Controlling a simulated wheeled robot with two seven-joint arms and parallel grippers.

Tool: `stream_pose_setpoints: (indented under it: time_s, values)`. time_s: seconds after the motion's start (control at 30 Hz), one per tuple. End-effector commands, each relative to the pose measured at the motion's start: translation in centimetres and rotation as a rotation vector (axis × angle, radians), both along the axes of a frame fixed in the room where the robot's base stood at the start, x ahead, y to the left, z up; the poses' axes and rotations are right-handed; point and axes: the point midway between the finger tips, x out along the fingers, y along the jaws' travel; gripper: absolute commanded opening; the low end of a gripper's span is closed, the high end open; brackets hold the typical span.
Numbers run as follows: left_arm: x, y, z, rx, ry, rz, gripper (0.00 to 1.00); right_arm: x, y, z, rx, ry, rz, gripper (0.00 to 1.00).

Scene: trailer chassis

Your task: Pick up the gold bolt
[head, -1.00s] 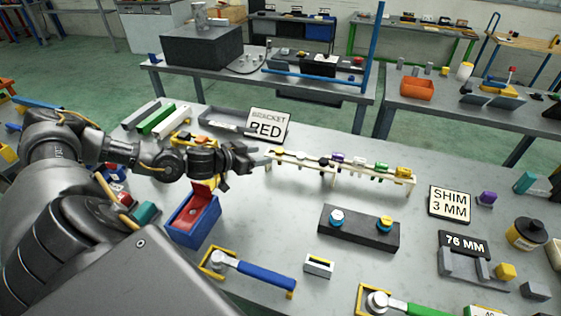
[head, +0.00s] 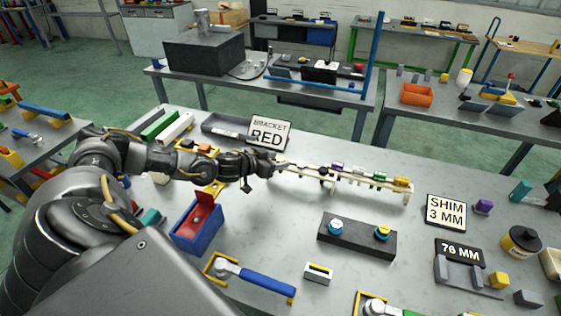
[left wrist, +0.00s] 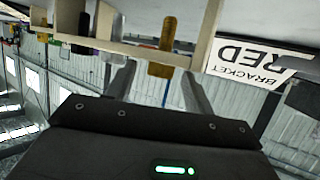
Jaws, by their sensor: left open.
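A pale rack (head: 345,182) on the table holds a row of bolts. A gold bolt (left wrist: 163,48) hangs in the rack's near end in the left wrist view, which looks upside down. My left gripper (left wrist: 158,72) is open, with one finger on each side of that bolt's lower end in the picture; I cannot tell whether they touch it. In the head view my left gripper (head: 272,164) is at the rack's left end and hides the bolt there. Another gold-yellow piece (head: 401,182) sits at the rack's right end. My right gripper is not in view.
The BRACKET RED sign (head: 268,132) stands close behind the gripper. A blue box (head: 198,228) with a red lid and a dark block (head: 356,237) with two knobs lie in front. Bare table lies between box and block.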

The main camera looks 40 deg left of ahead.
Motion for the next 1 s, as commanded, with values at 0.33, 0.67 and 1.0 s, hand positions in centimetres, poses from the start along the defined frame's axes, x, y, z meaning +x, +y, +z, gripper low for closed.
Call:
stream_pose_setpoints:
  time_s: [0.33, 0.67, 1.0]
  values:
    - [0.0, 0.0, -0.1, 0.0, 0.001, 0.0, 0.3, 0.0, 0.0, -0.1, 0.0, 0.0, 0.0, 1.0]
    - [0.0, 0.0, 0.0, 0.0, 0.0, 0.0, 0.04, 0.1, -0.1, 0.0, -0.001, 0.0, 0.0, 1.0]
    - [0.0, 0.1, 3.2, 0.0, -0.005, 0.0, 0.04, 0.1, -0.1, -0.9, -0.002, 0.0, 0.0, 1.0]
